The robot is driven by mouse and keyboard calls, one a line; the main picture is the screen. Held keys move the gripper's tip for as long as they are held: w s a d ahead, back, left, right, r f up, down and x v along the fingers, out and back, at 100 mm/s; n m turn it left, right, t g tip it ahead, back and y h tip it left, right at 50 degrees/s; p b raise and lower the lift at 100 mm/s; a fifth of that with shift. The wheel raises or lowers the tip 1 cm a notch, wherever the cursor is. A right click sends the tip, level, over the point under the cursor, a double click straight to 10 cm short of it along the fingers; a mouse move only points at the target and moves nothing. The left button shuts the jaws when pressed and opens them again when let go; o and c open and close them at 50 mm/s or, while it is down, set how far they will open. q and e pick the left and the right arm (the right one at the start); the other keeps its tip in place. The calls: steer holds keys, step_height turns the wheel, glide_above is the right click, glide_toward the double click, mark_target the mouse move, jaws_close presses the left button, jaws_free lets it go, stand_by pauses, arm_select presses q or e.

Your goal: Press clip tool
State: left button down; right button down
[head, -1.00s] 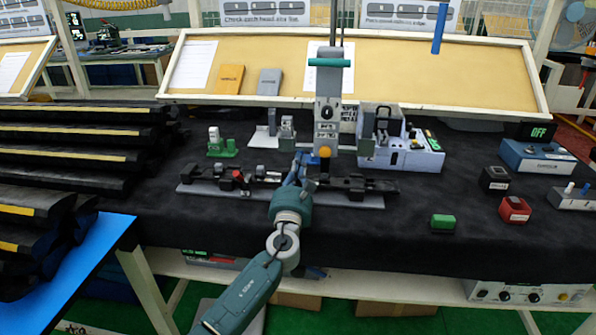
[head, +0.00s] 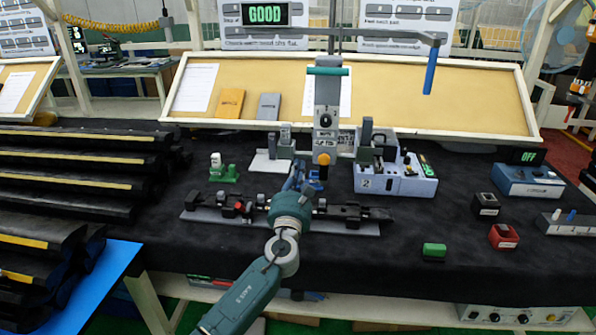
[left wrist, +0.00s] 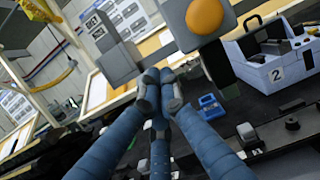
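The grey press tool (head: 327,110) stands behind the fixture, with a teal bar on top and an orange knob (head: 323,159) at its lower front. A long lever with a blue handle (head: 430,70) hangs at upper right. A black clip strip lies on the grey fixture rail (head: 350,228). My left gripper (head: 298,170) is just left of and below the knob, over the strip's middle. In the left wrist view its blue fingers (left wrist: 160,82) come together at the tips with nothing clearly held, and the orange knob (left wrist: 204,15) is beyond them. My right gripper is out of view.
A white-blue box marked 2 (head: 398,184) stands right of the tool. A green clip stand (head: 222,172) is at left. A green block (head: 434,250), red box (head: 503,236) and black box (head: 485,204) lie at right. A display reads GOOD (head: 264,14).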

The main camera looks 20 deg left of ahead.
arm_select(q)
step_height(320, 180, up, 14)
steer(key=p, duration=1.1)
steer(key=shift+f, duration=0.35)
